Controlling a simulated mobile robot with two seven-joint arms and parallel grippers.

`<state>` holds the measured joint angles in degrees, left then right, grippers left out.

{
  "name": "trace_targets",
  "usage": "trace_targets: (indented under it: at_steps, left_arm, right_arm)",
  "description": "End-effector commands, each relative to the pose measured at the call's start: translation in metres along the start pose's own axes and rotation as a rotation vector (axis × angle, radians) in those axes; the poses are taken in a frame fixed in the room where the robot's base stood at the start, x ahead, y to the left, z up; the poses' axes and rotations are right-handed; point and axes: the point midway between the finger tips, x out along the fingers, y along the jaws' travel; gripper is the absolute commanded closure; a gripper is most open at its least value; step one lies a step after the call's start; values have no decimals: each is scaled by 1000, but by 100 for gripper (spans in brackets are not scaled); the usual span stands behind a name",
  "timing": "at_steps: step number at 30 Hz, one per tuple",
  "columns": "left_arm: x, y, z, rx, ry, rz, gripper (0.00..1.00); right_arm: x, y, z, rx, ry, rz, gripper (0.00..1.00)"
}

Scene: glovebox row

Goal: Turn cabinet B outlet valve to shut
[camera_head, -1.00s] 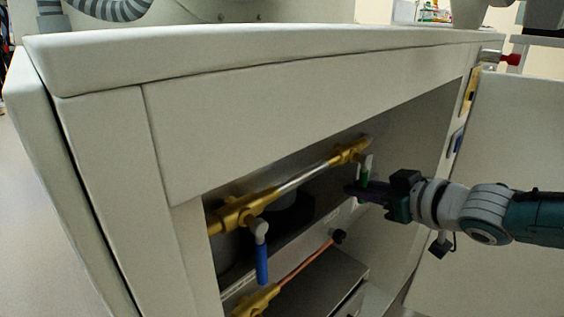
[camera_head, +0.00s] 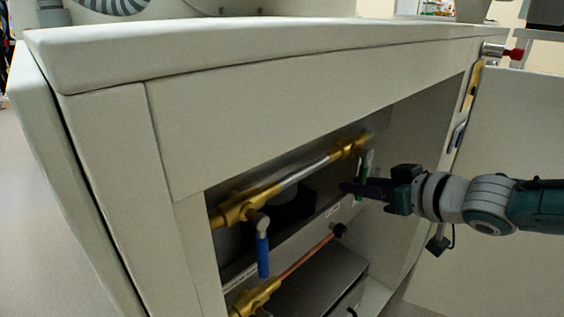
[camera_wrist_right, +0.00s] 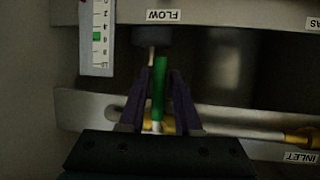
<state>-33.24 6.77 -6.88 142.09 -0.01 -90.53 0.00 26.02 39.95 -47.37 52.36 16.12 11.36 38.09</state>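A green-handled valve (camera_head: 364,172) sits at the far end of the brass and steel pipe inside the open cabinet, its handle roughly upright. I read no outlet label on it. My right gripper (camera_head: 352,188) reaches in from the right at this handle. In the right wrist view the green handle (camera_wrist_right: 158,90) stands between the two dark fingers (camera_wrist_right: 158,98), with narrow gaps on both sides, so the gripper looks open around it. A blue-handled valve (camera_head: 263,255) hangs down at the near end of the pipe. My left gripper is not in view.
The cabinet's front frame (camera_head: 300,105) and side edge surround the opening. A lower brass fitting (camera_head: 255,298) with a copper line runs beneath. The wrist view shows a FLOW label (camera_wrist_right: 163,15), a gauge scale (camera_wrist_right: 97,38) and an INLET label (camera_wrist_right: 301,157).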

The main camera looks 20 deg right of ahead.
Motion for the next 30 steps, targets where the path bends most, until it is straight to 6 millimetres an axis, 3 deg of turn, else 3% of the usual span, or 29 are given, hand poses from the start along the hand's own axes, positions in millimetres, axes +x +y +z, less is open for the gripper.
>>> trace_targets:
  at_steps: [4,14,24,30]
  left_arm:
    - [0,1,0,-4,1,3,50]
    - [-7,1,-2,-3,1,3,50]
    - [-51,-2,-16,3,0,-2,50]
    - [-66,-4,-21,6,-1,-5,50]
  right_arm:
    - [0,0,0,-1,0,0,52]
    - [-6,0,-1,-2,-3,0,52]
    - [-65,0,-4,0,-5,0,52]
    - [-92,0,-2,0,-4,1,52]
